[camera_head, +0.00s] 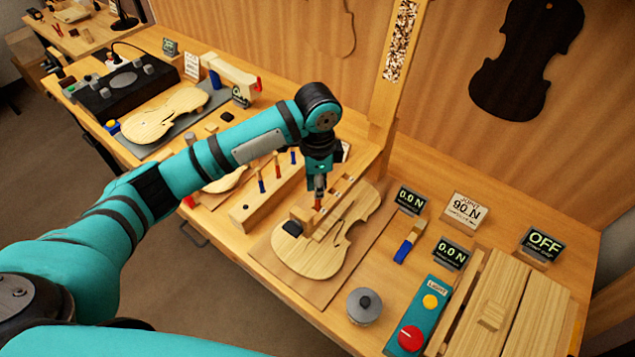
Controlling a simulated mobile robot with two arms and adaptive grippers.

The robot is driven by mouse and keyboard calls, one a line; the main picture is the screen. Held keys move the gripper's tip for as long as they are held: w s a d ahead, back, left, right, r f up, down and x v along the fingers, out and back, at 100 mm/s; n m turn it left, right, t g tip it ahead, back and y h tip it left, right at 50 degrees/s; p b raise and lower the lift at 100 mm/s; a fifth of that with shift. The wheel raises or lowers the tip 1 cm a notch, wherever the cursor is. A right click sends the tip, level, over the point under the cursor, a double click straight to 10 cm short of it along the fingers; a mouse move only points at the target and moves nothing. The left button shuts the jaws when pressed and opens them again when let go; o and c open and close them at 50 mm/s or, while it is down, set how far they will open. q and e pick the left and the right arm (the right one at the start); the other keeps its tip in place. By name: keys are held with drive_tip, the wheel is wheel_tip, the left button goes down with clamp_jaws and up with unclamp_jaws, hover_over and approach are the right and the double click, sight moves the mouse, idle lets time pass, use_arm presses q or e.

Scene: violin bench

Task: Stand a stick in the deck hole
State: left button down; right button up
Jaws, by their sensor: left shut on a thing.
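My left gripper (318,190) reaches down over the wooden violin plate (312,258) and is shut on a small red-orange stick (318,203). The stick looks roughly upright; its lower end is at a pale wooden block (325,222) on the plate, and I cannot tell whether it is in a hole or above one. A long wooden rack (246,216) to the left holds several thin sticks, among them a blue-ended one (262,186). My arm and gripper hide part of the block and bench behind. My right gripper is not in view.
A wooden post (387,100) rises behind the plate.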

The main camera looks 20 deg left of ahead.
sight(317, 202)
use_arm(q)
drive_tip(key=shift+f+b, duration=0.8)
drive_tip(key=shift+f, duration=2.2)
drive_tip(key=c, duration=1.3)
unclamp_jaws()
drive_tip(key=shift+o, duration=0.2)
wheel_tip(317, 202, up, 12)
drive_tip(key=shift+r, duration=0.1)
